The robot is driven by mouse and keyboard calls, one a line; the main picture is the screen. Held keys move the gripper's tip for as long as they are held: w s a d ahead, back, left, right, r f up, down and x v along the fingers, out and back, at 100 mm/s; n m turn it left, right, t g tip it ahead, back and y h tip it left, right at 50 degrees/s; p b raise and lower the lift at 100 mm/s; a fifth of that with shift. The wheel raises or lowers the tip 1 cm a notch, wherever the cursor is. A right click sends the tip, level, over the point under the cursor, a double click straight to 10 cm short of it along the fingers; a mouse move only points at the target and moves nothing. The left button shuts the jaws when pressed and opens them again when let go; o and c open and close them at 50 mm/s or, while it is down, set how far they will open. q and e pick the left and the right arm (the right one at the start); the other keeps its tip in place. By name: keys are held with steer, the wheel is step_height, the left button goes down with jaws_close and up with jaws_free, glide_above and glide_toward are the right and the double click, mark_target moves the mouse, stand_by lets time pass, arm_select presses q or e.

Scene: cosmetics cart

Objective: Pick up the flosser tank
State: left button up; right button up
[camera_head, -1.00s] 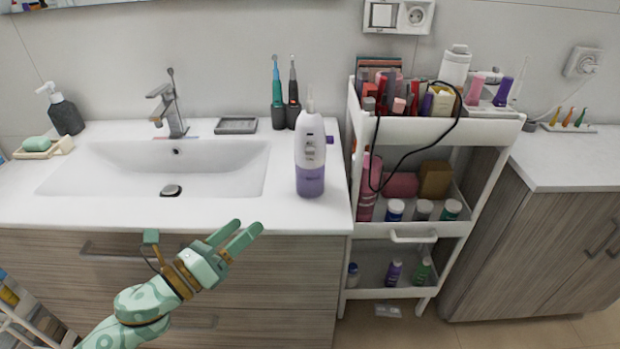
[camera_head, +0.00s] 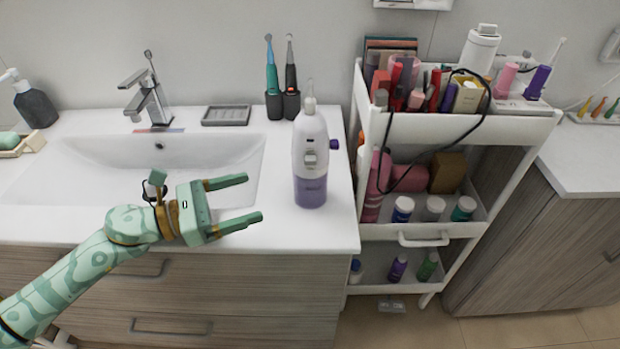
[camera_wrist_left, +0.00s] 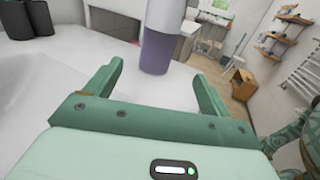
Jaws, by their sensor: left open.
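The flosser (camera_head: 309,150) stands upright on the white counter, right of the sink. It has a white body with a thin nozzle on top and a translucent purple tank (camera_head: 310,191) at its bottom. The purple tank also shows in the left wrist view (camera_wrist_left: 155,53), straight ahead between the fingers, beyond their tips. My left gripper (camera_head: 253,198) is green, open and empty. It is over the sink's front right edge, left of the flosser, with its fingers pointing at the tank and a gap between. My right gripper is not in view.
A white cart (camera_head: 450,128) full of cosmetics, with a black cable hanging over its front, stands close right of the counter. Two electric toothbrushes in dark holders (camera_head: 283,104) and a grey soap dish (camera_head: 226,115) are behind. The faucet (camera_head: 147,98) rises behind the sink (camera_head: 110,165).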

mark_target(295, 183)
arm_select(q)
steer(key=x, duration=1)
steer(key=shift+w+d+r, duration=0.1)
steer(key=shift+d, duration=0.2)
steer(key=x, duration=0.5)
steer(key=shift+w+f, duration=0.2)
steer(key=shift+a, duration=0.1)
steer(key=c, duration=1.1)
